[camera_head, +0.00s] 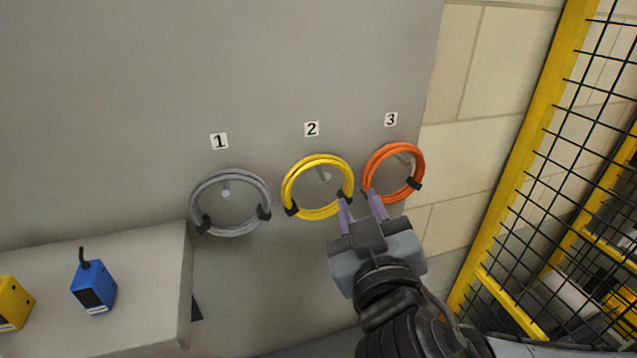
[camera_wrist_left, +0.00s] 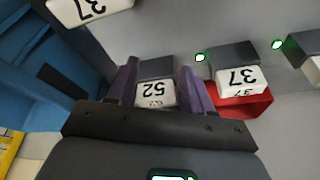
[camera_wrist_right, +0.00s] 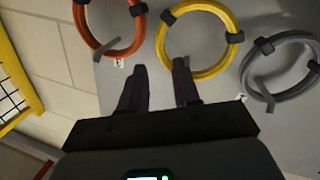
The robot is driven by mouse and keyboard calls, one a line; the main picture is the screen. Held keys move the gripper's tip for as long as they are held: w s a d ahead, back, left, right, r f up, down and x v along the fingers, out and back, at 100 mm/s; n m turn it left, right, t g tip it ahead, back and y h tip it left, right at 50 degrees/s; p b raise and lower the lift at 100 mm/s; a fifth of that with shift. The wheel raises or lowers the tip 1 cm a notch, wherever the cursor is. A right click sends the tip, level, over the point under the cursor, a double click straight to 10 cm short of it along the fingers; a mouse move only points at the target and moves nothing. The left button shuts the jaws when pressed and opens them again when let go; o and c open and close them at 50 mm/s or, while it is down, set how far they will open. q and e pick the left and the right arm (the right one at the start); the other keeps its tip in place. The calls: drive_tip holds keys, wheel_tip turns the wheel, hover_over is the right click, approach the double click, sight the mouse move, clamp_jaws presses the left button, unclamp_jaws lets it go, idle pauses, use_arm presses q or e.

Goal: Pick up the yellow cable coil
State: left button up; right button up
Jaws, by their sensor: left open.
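The yellow cable coil (camera_head: 318,158) hangs on a peg under label 2 on the grey panel, with black ties around it. It also shows in the right wrist view (camera_wrist_right: 162,45), ahead of the fingers. My right gripper (camera_head: 360,203) is open and empty. Its fingertips are at the coil's lower right, towards the orange coil; one finger overlaps the yellow coil's edge in the right wrist view, and I cannot tell if they touch. My left gripper (camera_wrist_left: 159,68) is open, away from the coils, facing small boxes with number labels.
An orange coil (camera_head: 368,172) hangs to the right and a grey coil (camera_head: 265,190) to the left. A ledge at lower left holds a blue device (camera_head: 93,287) and a yellow one (camera_head: 14,303). A yellow-framed mesh fence (camera_head: 520,150) stands at the right.

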sight(348, 178)
use_arm(q)
drive_tip(key=shift+r+p, duration=0.3)
drive_tip(key=shift+r, duration=0.25)
use_arm(e)
drive_tip(key=w+p, duration=0.2)
drive_tip(key=w, duration=0.1)
drive_tip(key=w+p, duration=0.1)
drive_tip(key=w, duration=0.1)
drive_tip(key=shift+w+a+r, duration=0.15)
drive_tip(key=shift+w+a, duration=0.05)
drive_tip(key=shift+a, duration=0.15)
drive_tip(key=shift+w+f+p, duration=0.2)
drive_tip(key=shift+w+p, duration=0.1)
drive_tip(key=shift+w, duration=0.4)
use_arm(q)
wheel_tip(348, 178, up, 4)
drive_tip(key=shift+d+f, duration=0.15)
drive_tip(key=shift+f, duration=0.05)
use_arm(e)
clamp_jaws()
